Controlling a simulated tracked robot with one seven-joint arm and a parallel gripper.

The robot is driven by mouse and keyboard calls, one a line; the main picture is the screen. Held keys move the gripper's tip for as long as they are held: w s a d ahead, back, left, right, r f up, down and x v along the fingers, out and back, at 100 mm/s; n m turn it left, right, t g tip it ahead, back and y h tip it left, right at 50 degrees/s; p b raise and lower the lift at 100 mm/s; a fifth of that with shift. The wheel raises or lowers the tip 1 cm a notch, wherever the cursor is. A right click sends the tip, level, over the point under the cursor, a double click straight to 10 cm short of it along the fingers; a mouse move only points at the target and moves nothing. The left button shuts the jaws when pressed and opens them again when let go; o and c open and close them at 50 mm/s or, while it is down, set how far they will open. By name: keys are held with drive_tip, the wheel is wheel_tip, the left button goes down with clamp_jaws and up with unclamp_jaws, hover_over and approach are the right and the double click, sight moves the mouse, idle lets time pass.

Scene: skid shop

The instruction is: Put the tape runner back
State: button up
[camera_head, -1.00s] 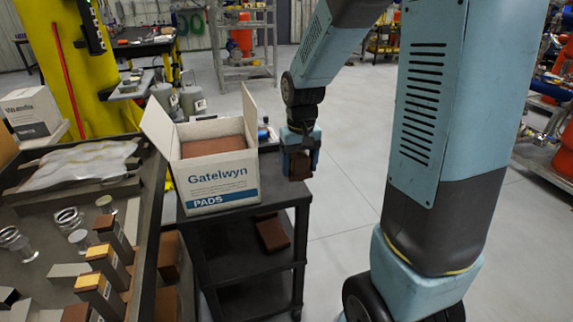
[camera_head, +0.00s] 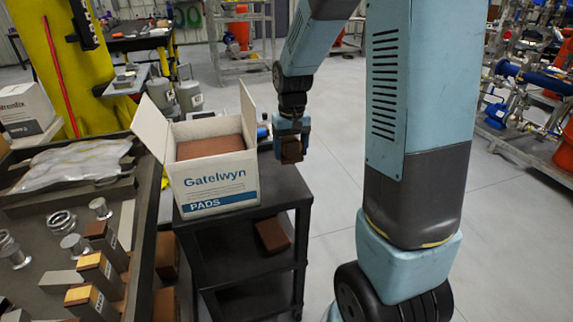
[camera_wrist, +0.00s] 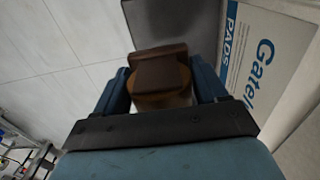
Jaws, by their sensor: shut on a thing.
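My gripper (camera_head: 291,128) is shut on a small brown block (camera_head: 291,153), held in the air near the far right corner of the black cart (camera_head: 240,221). In the wrist view the block (camera_wrist: 160,75) sits between the blue fingers (camera_wrist: 160,88), with a tan rounded part on its near side. I cannot tell if this block is the tape runner. An open white Gatelwyn PADS box (camera_head: 220,190) with brown pads stands on the cart, left of my gripper and apart from it. It also shows in the wrist view (camera_wrist: 262,50).
A brown block (camera_head: 271,235) lies on the cart's lower shelf. Left is a bench (camera_head: 40,210) with metal fittings, several brown-and-yellow pieces and a clear bag (camera_head: 75,163). Grey floor (camera_head: 337,200) is open right of the cart. A pipe skid (camera_head: 535,85) stands at the far right.

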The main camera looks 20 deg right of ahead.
drive_tip(key=w+f, duration=0.2)
drive_tip(key=f, duration=0.1)
drive_tip(key=w+f, duration=0.3)
drive_tip(key=shift+d, duration=0.2)
wheel_tip(320, 180, down, 3)
drive_tip(key=shift+w+f, duration=0.1)
drive_tip(key=shift+w, duration=0.05)
drive_tip(key=o, duration=1.1)
drive_tip(key=shift+f, duration=0.1)
